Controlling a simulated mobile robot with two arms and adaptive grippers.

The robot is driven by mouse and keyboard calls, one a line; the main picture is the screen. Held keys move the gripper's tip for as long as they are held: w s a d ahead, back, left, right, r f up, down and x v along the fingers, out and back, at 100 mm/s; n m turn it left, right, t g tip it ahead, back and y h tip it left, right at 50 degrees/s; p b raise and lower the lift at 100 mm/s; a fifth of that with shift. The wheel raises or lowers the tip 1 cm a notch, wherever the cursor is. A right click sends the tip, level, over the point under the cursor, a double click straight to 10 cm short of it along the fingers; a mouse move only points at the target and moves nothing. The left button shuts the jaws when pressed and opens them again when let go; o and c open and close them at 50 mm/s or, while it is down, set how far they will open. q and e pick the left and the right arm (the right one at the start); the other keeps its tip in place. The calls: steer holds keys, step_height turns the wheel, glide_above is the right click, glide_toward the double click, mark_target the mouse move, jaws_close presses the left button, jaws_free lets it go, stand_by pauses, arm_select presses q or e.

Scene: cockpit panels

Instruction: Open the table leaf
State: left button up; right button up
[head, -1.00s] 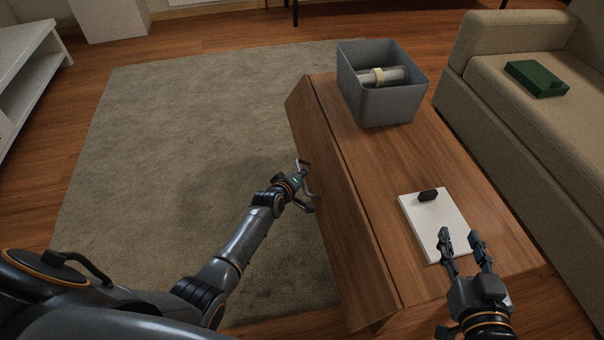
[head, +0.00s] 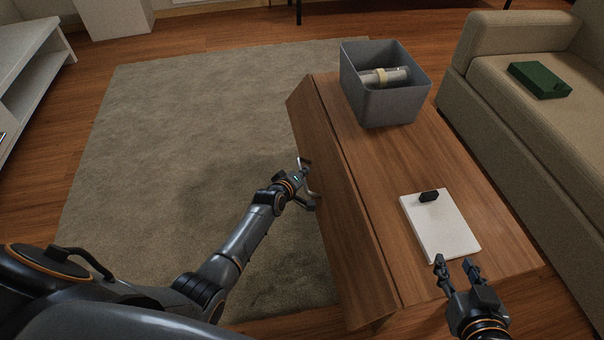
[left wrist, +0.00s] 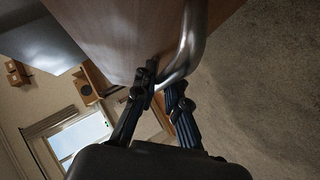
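The wooden table (head: 410,160) stands right of centre in the head view. Its leaf (head: 332,205) runs along the left side and slopes down from the top at a seam. A curved metal handle (head: 308,188) sits at the leaf's outer side; it shows large in the left wrist view (left wrist: 194,45). My left gripper (head: 303,184) is at this handle. In the left wrist view its fingers (left wrist: 162,80) close in on either side of the bar; the exact contact is partly hidden. My right gripper (head: 456,262) is open and empty near the table's front right end.
A grey bin (head: 385,98) with rolled items stands at the table's far end. A white board (head: 445,232) with a small black object (head: 429,196) lies near my right gripper. A beige sofa (head: 530,130) flanks the right side. The rug (head: 190,130) left is clear.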

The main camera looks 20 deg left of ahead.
arm_select(q)
steer(key=o, duration=0.4)
steer(key=shift+a+r, duration=0.1)
steer(key=v, duration=1.2)
stand_by(0.3)
